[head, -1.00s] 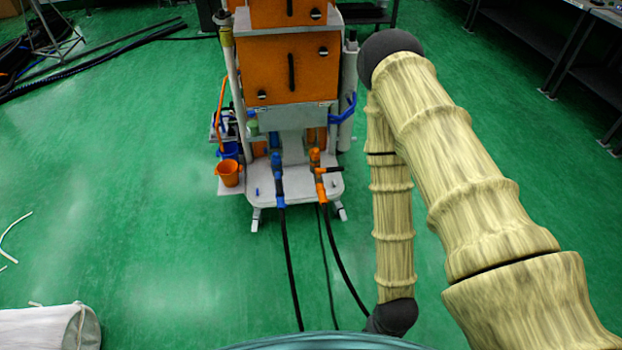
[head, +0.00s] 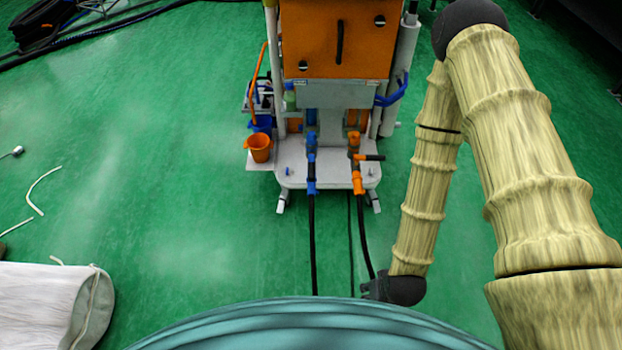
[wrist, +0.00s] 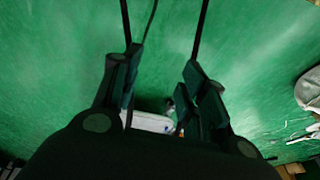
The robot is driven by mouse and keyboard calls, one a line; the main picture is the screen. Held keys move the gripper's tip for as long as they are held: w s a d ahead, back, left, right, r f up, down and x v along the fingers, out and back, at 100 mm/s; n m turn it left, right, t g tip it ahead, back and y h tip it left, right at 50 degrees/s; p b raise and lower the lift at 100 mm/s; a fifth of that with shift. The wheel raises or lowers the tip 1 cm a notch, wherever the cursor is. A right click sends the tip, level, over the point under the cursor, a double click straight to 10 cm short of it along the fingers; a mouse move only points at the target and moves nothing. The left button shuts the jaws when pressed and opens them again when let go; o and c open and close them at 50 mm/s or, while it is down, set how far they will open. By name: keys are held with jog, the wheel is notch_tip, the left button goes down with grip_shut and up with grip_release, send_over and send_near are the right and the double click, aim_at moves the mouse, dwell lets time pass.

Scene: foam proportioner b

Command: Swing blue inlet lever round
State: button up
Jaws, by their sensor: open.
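The blue inlet fitting (head: 311,150) stands upright at the front left of the cart's white base plate, with a black hose running from it towards me. I cannot clearly pick out its lever from the blue valve body at this size. My gripper (wrist: 165,70) is open and empty in the wrist view, its dark fingers apart over green floor. Part of the white base plate (wrist: 150,122) shows between the fingers, with a small blue spot near it.
An orange fitting (head: 354,160) with a dark sideways handle stands right of the blue one. An orange bucket (head: 258,147) sits left of the plate. Hoses (head: 313,245) cross the floor. A white sack (head: 45,305) lies front left.

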jog(key=w+a+f+n+t+b, duration=0.1)
jog(key=w+a+f+t+b, duration=0.15)
jog(key=w+b, duration=0.2)
jog(key=w+a+f+t+b, duration=0.1)
jog(key=w+a+f+b, duration=0.2)
jog(key=w, duration=0.2)
jog(key=t+h+b, duration=0.1)
jog(key=t+b, duration=1.1)
jog(key=b, duration=1.5)
send_near(312, 171)
jog(key=f, duration=0.1)
jog(key=shift+n, duration=0.3)
jog(key=w+b, duration=0.4)
jog(key=w, duration=0.5)
jog(key=shift+w+r+b, duration=0.1)
jog(key=shift+w+b, duration=0.3)
jog(key=shift+w, duration=0.5)
grip_shut()
